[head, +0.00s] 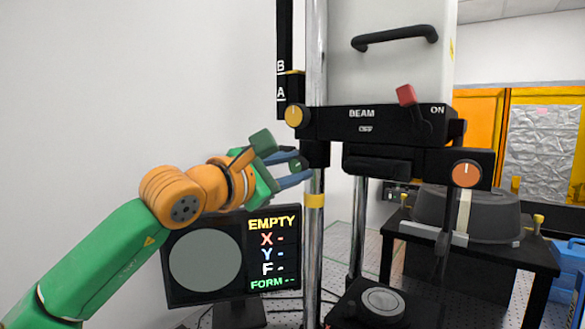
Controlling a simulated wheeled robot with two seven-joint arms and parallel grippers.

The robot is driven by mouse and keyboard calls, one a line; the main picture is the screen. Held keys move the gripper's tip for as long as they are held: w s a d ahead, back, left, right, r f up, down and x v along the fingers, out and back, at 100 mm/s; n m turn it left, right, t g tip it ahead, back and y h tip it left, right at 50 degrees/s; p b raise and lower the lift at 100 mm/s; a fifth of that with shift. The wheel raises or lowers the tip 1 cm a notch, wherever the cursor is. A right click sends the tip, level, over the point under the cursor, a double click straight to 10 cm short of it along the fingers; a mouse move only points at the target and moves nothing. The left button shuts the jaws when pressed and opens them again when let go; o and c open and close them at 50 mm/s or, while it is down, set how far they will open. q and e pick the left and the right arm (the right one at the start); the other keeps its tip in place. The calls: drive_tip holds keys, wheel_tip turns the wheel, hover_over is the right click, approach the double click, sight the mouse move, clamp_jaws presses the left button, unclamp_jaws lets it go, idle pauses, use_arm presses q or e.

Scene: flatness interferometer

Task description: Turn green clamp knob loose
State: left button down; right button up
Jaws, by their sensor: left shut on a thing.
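The green clamp knob (295,165) sits at the left side of the black clamp block (316,154) on the chrome post, just below the black beam unit. My left gripper (299,168) comes in from the left and is shut on the knob, its blue-grey fingers on either side. The fingers hide part of the knob, and I cannot tell its turn angle. My right gripper is out of view.
The chrome post (315,255) stands right beside my fingertips. The beam unit (375,125) with its red lever (406,95) overhangs close above. A monitor (235,258) reading EMPTY stands below my arm. A black side table (470,252) is at right.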

use_arm(q)
drive_tip(key=m, duration=0.6)
drive_tip(key=shift+r, duration=0.1)
drive_tip(key=shift+m+p, duration=0.3)
idle(0.4)
drive_tip(key=c, duration=0.6)
unclamp_jaws()
drive_tip(key=shift+o, duration=0.5)
drive_tip(key=shift+w+d, duration=0.1)
drive_tip(key=shift+w, duration=0.05)
drive_tip(key=b+v, duration=0.5)
drive_tip(key=v, duration=0.2)
